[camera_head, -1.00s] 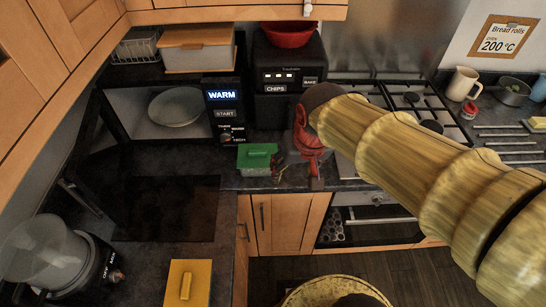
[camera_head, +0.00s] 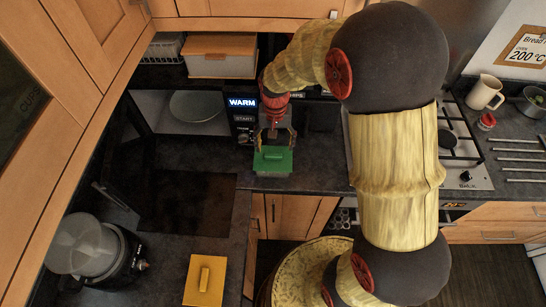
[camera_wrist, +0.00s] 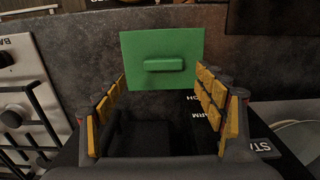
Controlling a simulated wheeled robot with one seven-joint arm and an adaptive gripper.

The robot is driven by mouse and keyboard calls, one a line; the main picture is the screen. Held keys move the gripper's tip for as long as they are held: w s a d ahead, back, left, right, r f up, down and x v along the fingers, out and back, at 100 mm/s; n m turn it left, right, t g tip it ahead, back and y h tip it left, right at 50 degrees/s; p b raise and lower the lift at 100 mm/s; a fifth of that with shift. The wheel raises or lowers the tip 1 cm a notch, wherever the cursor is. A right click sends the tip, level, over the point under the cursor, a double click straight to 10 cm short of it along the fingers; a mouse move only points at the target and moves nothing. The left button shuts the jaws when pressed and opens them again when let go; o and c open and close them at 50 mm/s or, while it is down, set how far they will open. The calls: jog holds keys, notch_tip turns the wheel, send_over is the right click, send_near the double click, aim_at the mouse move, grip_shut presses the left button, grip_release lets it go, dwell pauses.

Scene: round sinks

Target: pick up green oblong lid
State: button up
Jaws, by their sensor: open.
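The green oblong lid (camera_head: 272,161) lies on the dark counter near its front edge, with a raised bar handle on top. In the wrist view the lid (camera_wrist: 135,48) is at the upper middle, its handle (camera_wrist: 164,63) facing the camera. My gripper (camera_head: 274,136) is at the far edge of the lid in the head view. In the wrist view my gripper (camera_wrist: 163,88) is open and empty, its yellow-padded fingers on either side of the lid's near edge. I cannot tell whether they touch it.
An appliance with a lit WARM display (camera_head: 243,103) stands just behind the gripper. A hob (camera_head: 465,150) is to the right. A yellow lid (camera_head: 197,297) lies on the front-left counter, beside a pot-like cooker (camera_head: 90,250). Dark counter to the left of the green lid is clear.

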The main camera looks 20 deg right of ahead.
aim_at(273, 155)
jog(key=f, duration=0.5)
jog(key=shift+a+f, duration=0.15)
jog(key=shift+a, duration=0.15)
jog(key=c, duration=0.3)
jog(key=c, duration=0.7)
jog(key=shift+c, duration=0.6)
